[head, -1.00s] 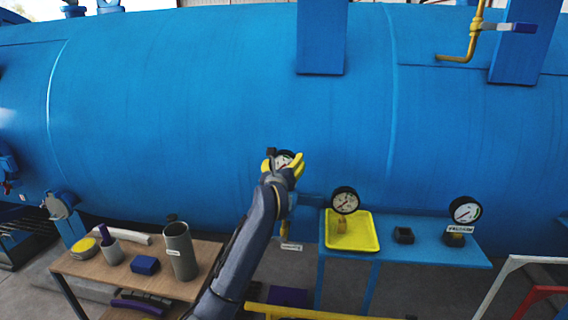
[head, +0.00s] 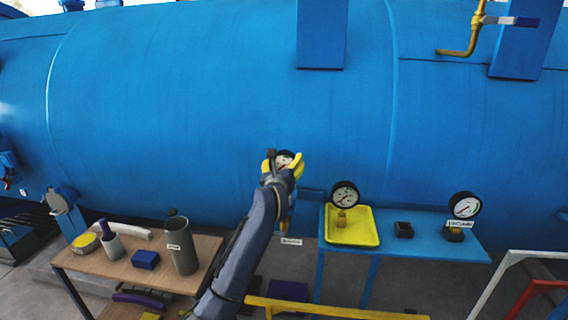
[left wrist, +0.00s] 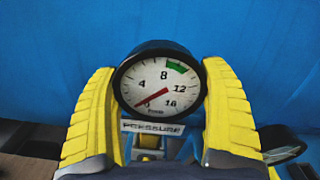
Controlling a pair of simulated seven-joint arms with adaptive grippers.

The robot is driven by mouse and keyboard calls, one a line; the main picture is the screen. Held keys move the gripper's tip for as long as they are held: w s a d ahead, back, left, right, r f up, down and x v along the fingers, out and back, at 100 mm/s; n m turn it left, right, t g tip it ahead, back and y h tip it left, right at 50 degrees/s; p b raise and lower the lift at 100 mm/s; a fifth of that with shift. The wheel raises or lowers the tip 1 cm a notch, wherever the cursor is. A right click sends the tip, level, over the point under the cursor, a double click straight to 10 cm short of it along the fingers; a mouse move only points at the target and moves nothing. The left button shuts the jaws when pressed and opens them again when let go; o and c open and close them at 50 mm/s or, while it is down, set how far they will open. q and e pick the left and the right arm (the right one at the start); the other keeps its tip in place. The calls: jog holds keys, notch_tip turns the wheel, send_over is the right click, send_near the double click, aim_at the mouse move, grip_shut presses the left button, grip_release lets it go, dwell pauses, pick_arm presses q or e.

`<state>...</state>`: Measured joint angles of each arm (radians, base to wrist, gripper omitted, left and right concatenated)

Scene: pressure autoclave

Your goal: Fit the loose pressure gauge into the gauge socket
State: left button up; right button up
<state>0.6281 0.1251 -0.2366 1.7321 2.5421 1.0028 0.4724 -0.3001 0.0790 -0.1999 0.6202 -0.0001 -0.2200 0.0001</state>
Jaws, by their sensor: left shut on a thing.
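My left gripper (head: 283,166) is in front of the blue vessel, shut on a round black-rimmed pressure gauge (head: 284,158). In the left wrist view the gauge (left wrist: 160,84) faces the camera, with a yellow finger (left wrist: 160,100) on each side. Its white dial has a red needle and a green band. A plate reading PRESSURE (left wrist: 153,127) shows just below it, with a bit of brass behind. A small white label (head: 291,241) is below the gripper in the head view. I cannot make out the gauge socket or whether the gauge touches it. My right gripper is not in view.
A second gauge (head: 344,194) stands over the yellow tray (head: 374,238) on the blue shelf (head: 425,244). A dark block (head: 403,229) and a labelled gauge (head: 465,205) are farther right. The wooden table (head: 105,262) at left holds a grey cylinder (head: 181,246) and a blue block (head: 145,259).

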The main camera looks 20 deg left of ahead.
pick_arm(q)
jog(key=shift+f, duration=0.8)
jog(key=o, duration=1.5)
jog(key=shift+f, duration=0.1)
jog(key=s+d, duration=0.1)
jog(key=s, duration=1.1)
jog(key=shift+d, duration=0.3)
